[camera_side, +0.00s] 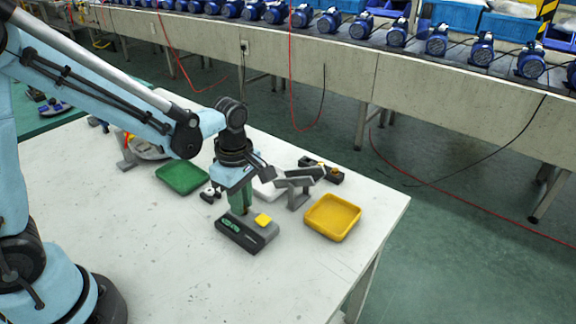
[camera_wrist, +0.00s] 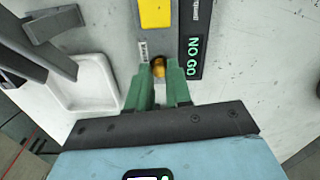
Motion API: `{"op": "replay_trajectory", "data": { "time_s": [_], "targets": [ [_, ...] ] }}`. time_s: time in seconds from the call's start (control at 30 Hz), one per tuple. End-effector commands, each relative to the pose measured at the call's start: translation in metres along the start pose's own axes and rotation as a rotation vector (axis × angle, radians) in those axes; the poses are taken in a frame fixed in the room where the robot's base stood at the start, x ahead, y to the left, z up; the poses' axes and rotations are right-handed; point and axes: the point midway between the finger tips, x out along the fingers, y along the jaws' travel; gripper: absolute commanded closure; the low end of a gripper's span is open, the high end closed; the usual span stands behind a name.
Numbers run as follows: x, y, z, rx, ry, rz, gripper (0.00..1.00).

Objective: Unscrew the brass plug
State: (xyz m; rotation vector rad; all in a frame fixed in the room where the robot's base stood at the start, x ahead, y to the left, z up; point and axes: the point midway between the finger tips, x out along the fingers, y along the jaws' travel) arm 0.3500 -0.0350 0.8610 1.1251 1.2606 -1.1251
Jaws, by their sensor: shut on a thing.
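The brass plug (camera_wrist: 158,70) shows in the wrist view as a small gold round piece between the tips of my green fingers. My gripper (camera_side: 239,212) points down at the grey block (camera_side: 250,242) in the side view; its fingertips also show in the wrist view (camera_wrist: 159,88), closed on the plug's sides. The grey block carries a yellow pad (camera_side: 263,220) and a dark panel (camera_wrist: 193,45) reading "NO GO". The plug is hidden behind the fingers in the side view. Its thread, and how deep it sits, cannot be seen.
A yellow tray (camera_side: 332,217) lies right of the block and a green tray (camera_side: 181,178) lies behind left. A grey angled stand (camera_side: 297,187) and a white tray (camera_wrist: 88,84) are close by. The table front is clear. A conveyor with blue motors runs behind.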

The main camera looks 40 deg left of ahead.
Motion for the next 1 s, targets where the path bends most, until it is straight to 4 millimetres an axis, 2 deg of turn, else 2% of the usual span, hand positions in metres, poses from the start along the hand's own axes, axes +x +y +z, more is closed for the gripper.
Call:
{"op": "replay_trajectory", "data": {
  "time_s": [0.43, 0.57, 0.87, 1.0],
  "targets": [
    [-0.0003, -0.0001, 0.0003, -0.516, -0.001, -0.001, 1.0],
    [-0.0004, -0.0001, 0.0003, -0.582, -0.001, -0.001, 1.0],
    [-0.0004, -0.0001, 0.0002, -0.602, -0.001, -0.001, 1.0],
    [-0.0005, -0.0001, 0.0002, -0.739, 0.0, -0.001, 1.0]
  ]
}}
